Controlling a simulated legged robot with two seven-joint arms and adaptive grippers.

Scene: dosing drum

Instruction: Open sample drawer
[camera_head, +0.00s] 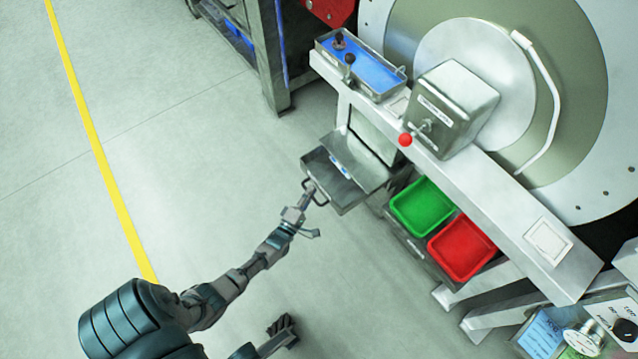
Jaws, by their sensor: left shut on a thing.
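The sample drawer (345,192) is a grey metal drawer under the white frame of the drum machine. It stands pulled out toward the left, and its open top shows a blue and white item near its inner end. My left gripper (308,189) is shut on the drawer's dark bar handle (322,203) at the front. My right gripper (283,328) shows at the bottom, over the floor and away from the drawer; its fingers are too small to read.
A green bin (423,207) and a red bin (462,247) sit right of the drawer under the white frame (490,205). A blue-lined tray (365,70) and a metal box (450,100) are above. Floor (180,130) left of the drawer is clear.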

